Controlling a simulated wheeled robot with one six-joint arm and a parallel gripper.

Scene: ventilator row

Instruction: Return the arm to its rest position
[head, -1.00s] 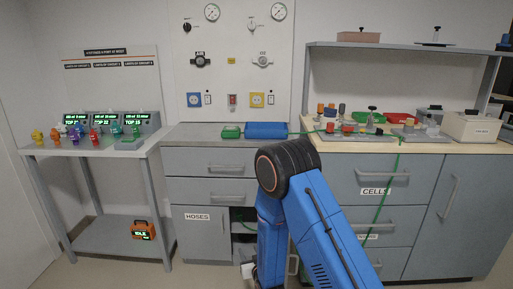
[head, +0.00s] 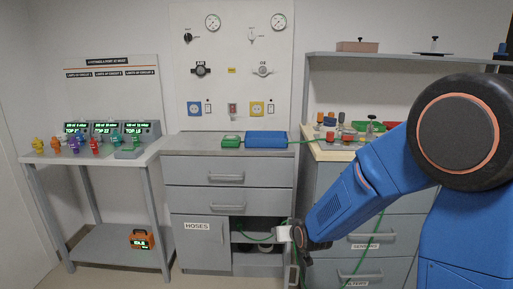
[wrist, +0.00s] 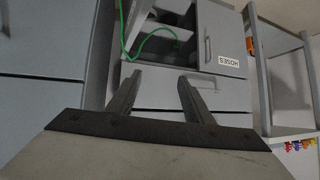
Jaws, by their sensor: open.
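My gripper (wrist: 158,88) shows in the wrist view with its two dark fingers apart and nothing between them. In the head view my blue arm bends at a large dark elbow at the right, and its forearm slopes down and left. The arm's end is low in front of the cabinet, by the open shelf bay right of the HOSES door (head: 197,238). The fingers are hard to make out in the head view. The wrist view also shows the HOSES door (wrist: 221,42), upside down, beyond the fingers.
A green hose (head: 256,239) loops in the open bay. A green block (head: 231,142) and a blue box (head: 266,139) are on the grey counter. A side table (head: 100,153) with displays and colored fittings stands left. My arm hides much of the right cabinet and bench.

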